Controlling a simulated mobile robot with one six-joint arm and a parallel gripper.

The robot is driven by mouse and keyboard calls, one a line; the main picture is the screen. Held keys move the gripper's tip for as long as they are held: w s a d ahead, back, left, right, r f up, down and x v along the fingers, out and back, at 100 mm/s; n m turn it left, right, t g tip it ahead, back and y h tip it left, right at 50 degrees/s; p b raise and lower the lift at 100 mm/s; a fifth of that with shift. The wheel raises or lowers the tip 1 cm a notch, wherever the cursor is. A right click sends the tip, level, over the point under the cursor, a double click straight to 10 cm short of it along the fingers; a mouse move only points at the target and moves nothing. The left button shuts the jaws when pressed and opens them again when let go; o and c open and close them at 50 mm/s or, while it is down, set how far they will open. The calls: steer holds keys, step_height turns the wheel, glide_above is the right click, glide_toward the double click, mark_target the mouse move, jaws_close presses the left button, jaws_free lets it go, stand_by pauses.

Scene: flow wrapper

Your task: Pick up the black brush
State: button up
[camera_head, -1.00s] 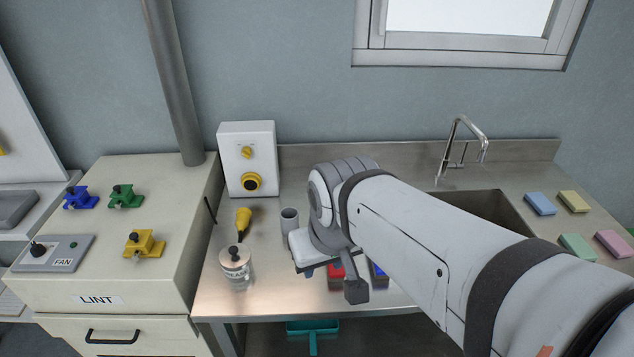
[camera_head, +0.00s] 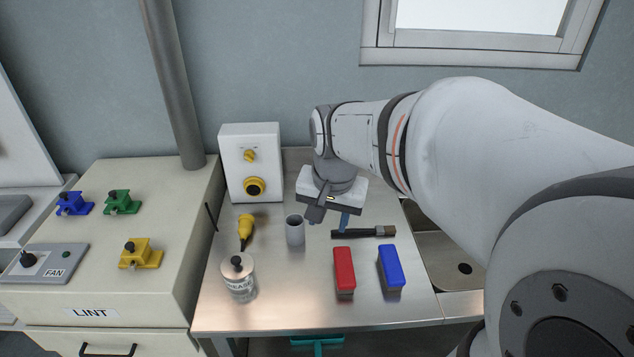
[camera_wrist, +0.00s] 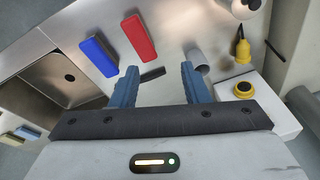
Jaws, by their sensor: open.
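The black brush (camera_head: 364,233) lies flat on the steel table, with its handle to the left and a brownish bristle end at the right. In the wrist view a short dark piece of the brush (camera_wrist: 152,74) shows between the fingers; the rest is hidden behind the left finger. My gripper (camera_wrist: 158,72) is open and empty, with two blue fingers apart. In the head view my gripper (camera_head: 340,222) is above and just behind the brush, pointing down, one blue finger showing near the handle. I cannot tell the exact height between them.
A grey cup (camera_head: 295,230) stands close left of the brush. A red block (camera_head: 344,268) and a blue block (camera_head: 390,266) lie in front. The sink (camera_head: 455,262) is right; a white box (camera_head: 262,190) stands behind.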

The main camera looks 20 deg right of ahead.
steer(key=w+d+f+m+g+b, duration=0.1)
steer(key=w+d+f+m, duration=0.2)
steer(key=w+m, duration=0.15)
steer(key=w+d+f+m+b, duration=0.1)
steer(key=w+d+f+m, duration=0.2)
steer(key=w+f, duration=0.15)
steer(key=m+g+b, duration=0.1)
steer(key=m+b, duration=0.1)
steer(key=m, duration=0.5)
glide_above(347, 229)
steer(key=f, duration=0.8)
steer(key=shift+a+f, duration=0.3)
steer(key=shift+f, duration=0.1)
steer(key=f, duration=0.5)
steer(key=f+p, duration=0.1)
steer(key=f, duration=0.1)
steer(key=shift+s+d+f, duration=0.1)
steer(key=shift+d+f, duration=0.15)
steer(key=shift+d, duration=0.05)
steer(key=shift+c, duration=0.4)
jaws_close()
